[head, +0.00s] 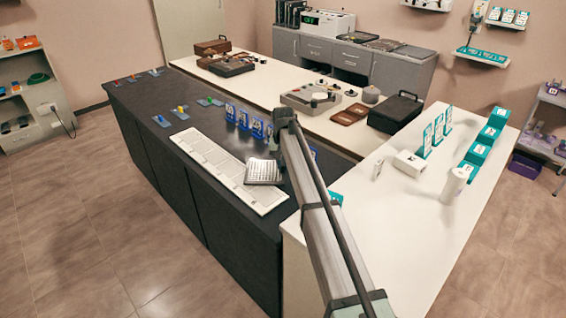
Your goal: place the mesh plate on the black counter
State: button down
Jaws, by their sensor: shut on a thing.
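The mesh plate (264,171) is a small pale square with a fine grid, tilted a little. It shows just left of the end of my arm, over the right end of the black counter (150,102). My gripper (281,163) is shut on its right edge; the fingertips are small and partly hidden by the arm. Behind the plate in the picture, a long white slotted panel (205,152) lies along the counter's front edge. I cannot tell whether the plate touches the panel or hangs above it.
Blue stands (244,119) are lined up behind the plate, some hidden by my arm. Small coloured items on blue bases (180,112) lie farther left; bare black top lies between. A white counter (400,215) with a white bottle (455,185) is at the right.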

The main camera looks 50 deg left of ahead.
jog(key=c, duration=1)
grip_release()
jog(key=shift+f, duration=0.1)
jog(key=r, duration=0.4)
jog(key=d+r, duration=0.1)
jog(key=r, duration=0.4)
jog(key=s+r, duration=0.1)
jog(key=r, duration=0.3)
jog(key=shift+d+r, duration=0.15)
jog(key=shift+r, duration=0.25)
